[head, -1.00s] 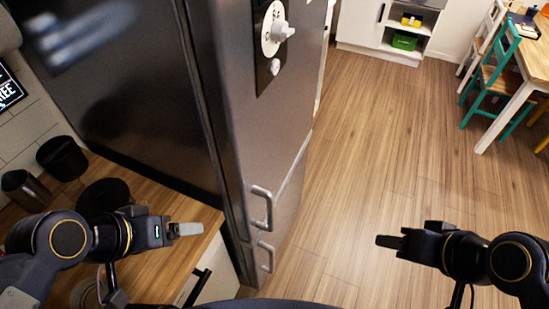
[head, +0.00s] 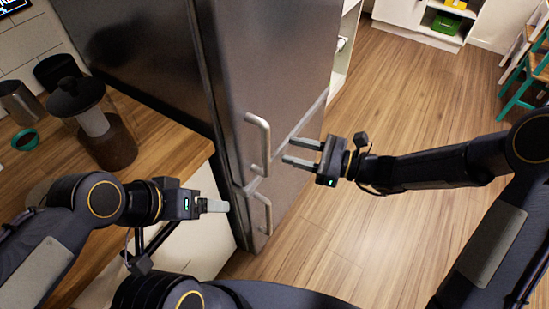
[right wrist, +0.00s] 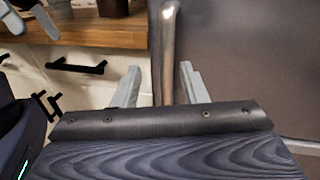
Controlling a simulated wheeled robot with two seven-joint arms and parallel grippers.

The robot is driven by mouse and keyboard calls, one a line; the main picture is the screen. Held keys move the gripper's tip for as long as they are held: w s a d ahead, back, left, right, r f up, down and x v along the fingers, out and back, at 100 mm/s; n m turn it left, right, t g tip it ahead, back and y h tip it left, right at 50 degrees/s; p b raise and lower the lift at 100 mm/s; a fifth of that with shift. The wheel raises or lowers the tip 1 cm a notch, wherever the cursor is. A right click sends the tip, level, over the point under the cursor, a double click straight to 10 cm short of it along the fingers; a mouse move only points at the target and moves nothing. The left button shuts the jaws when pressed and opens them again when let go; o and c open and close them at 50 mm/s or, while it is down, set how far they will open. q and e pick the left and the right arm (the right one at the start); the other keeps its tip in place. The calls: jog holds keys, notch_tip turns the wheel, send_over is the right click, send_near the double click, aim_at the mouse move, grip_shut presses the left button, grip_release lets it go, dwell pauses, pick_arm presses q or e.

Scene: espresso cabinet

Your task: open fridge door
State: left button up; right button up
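The fridge (head: 285,62) is a tall grey metal cabinet in the middle of the head view, with its doors shut. Its upper door handle (head: 265,143) is a vertical metal bar, and a lower handle (head: 265,212) sits below it. My right gripper (head: 287,153) is open just to the right of the upper handle, fingers pointing at it. In the right wrist view, a handle bar (right wrist: 169,50) stands ahead between the two open fingers (right wrist: 160,88), seemingly just beyond their tips. My left gripper (head: 226,206) is near the counter's front, left of the lower handle; its finger gap is not clear.
A wooden counter (head: 160,130) with a coffee grinder or press (head: 95,120) and dark cups stands left of the fridge. White drawers (head: 205,240) are under it. The wooden floor (head: 400,110) to the right is clear. A teal chair (head: 525,85) stands far right.

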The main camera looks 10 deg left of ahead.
aim_at(266, 144)
jog(key=shift+m+t, duration=0.3)
jog(key=shift+m, duration=0.3)
jog(key=a, duration=0.2)
jog(key=w+a+f, duration=0.1)
jog(key=a, duration=0.2)
jog(key=w+a, duration=0.1)
jog(key=a, duration=0.2)
jog(key=shift+a+f+p, duration=0.1)
jog(key=shift+f+p, duration=0.2)
jog(key=shift+p, duration=0.05)
grip_shut()
